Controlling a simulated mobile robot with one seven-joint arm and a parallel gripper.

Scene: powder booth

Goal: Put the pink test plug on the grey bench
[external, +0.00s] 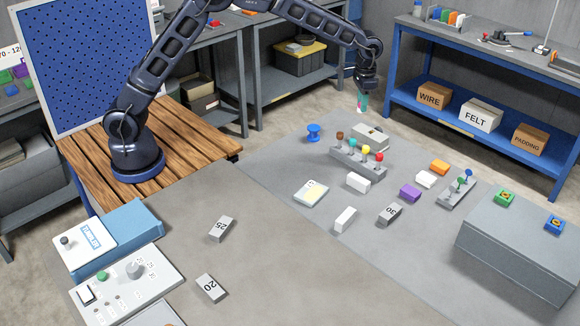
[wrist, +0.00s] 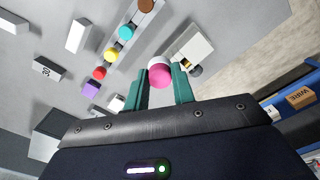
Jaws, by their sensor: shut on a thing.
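My gripper (external: 362,103) is above the back part of the grey bench (external: 290,165). In the wrist view its two green fingers (wrist: 164,88) are shut on the pink test plug (wrist: 159,76). The plug has a round pink end and a pale part behind it. In the external view the plug is mostly hidden by the fingers and too small to make out well. The held plug is apart from the bench top, with the fingertips pointing down.
Below the gripper are a rack (external: 358,164) with several coloured plugs, a grey box with a light top (external: 371,136) and a blue spool (external: 314,132). Loose blocks, including a purple one (external: 410,192), lie farther forward.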

